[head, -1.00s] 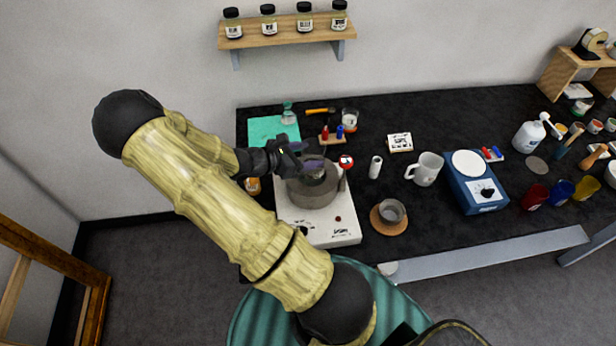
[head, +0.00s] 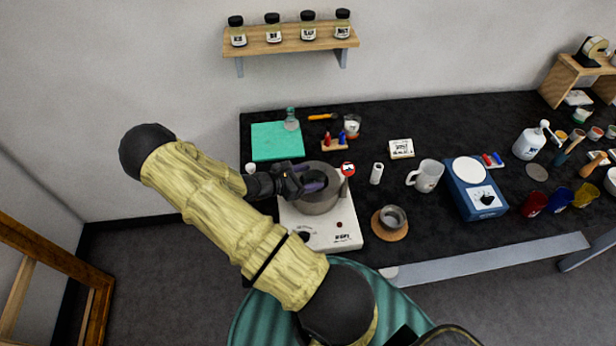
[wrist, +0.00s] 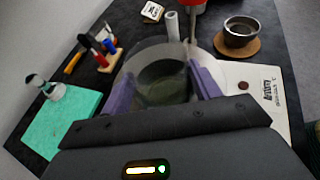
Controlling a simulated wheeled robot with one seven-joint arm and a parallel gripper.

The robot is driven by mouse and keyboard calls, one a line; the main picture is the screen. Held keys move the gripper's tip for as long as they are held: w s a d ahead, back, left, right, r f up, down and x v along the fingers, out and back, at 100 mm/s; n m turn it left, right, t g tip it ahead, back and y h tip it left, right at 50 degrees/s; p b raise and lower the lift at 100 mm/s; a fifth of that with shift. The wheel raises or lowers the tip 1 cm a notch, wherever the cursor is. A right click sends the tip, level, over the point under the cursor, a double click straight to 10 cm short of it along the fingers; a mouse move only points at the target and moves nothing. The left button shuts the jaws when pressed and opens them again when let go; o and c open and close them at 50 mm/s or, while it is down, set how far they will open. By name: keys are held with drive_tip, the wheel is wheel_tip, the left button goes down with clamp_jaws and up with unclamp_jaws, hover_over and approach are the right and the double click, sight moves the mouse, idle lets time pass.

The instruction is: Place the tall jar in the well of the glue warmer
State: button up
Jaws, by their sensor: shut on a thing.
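The glue warmer (head: 332,233) is a white box with a grey round pot on top; the pot (head: 322,206) also shows around the jar in the wrist view. My gripper (head: 316,182) is low at the pot's mouth, with its purple fingers at rim height. In the wrist view the fingers are shut on the tall jar (wrist: 165,88), a glass jar with dark green inside. The jar appears to stand within the pot's rim. Its lower part is hidden, so I cannot tell whether it touches the well's floor. In the head view my gripper covers most of it.
A red round sign (head: 347,169) stands at the pot's right edge. Right of the warmer are a small metal cup (head: 393,216) on a cork mat, a white roll (head: 376,173) and a white mug (head: 427,176). A green mat (head: 277,141) lies behind, beside a rack with red and blue tools.

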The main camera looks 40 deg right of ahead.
drive_tip(key=shift+f, duration=0.45)
drive_tip(key=shift+f, duration=0.2)
drive_tip(key=o, duration=1)
drive_tip(key=shift+r, duration=0.1)
